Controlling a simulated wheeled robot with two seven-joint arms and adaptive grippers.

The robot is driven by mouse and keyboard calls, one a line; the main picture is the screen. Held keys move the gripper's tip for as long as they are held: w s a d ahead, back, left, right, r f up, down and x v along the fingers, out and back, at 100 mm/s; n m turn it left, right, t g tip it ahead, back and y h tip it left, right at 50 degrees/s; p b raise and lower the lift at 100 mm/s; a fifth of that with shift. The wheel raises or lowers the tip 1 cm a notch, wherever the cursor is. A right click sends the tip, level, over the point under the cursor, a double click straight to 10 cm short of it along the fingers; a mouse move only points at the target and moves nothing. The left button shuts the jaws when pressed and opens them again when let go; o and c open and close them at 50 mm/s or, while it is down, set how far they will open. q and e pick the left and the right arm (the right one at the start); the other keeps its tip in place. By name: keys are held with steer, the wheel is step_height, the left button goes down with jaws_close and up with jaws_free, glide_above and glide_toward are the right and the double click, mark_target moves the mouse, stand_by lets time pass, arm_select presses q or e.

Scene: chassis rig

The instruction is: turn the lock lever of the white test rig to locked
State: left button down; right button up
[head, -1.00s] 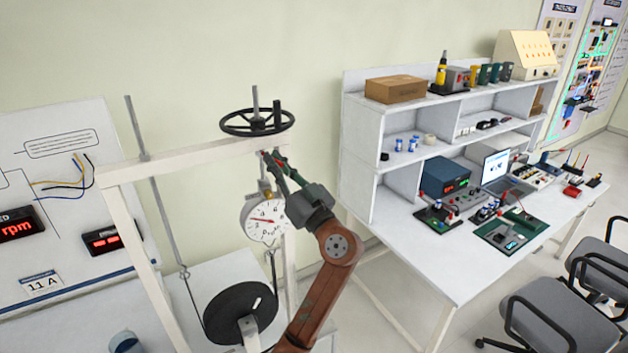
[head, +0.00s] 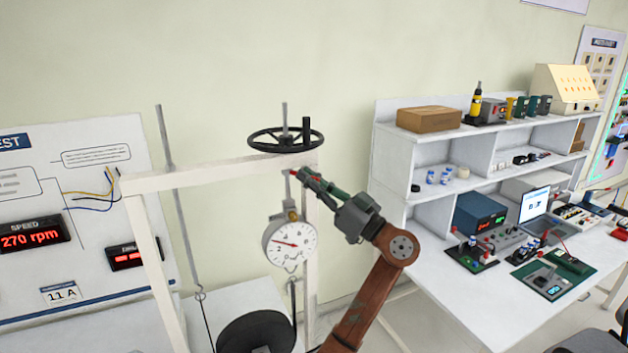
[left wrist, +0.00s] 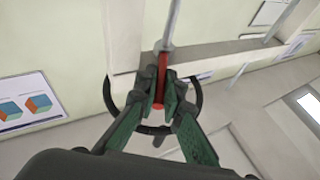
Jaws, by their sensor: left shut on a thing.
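The white test rig (head: 220,178) stands at centre left, with a black handwheel (head: 285,140) on top and a round dial gauge (head: 290,243) hanging below its crossbeam. The red lock lever (left wrist: 162,88) lies between my left fingers in the left wrist view, beside a grey rod. My left gripper (head: 304,175) is at the right end of the crossbeam, just under the handwheel, shut on the red lever. In the head view the fingers hide most of the lever; a red tip shows at their end. My right gripper is not in view.
A black drum (head: 258,332) sits low in the rig. A board with red displays (head: 30,238) stands at left. A white workbench with shelves (head: 395,160) and electronics is at right. The wall behind the rig is bare.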

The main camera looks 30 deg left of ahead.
arm_select(q)
steer(key=shift+r, duration=0.1)
steer(key=c, duration=2)
jaws_free()
steer(key=shift+c, duration=0.2)
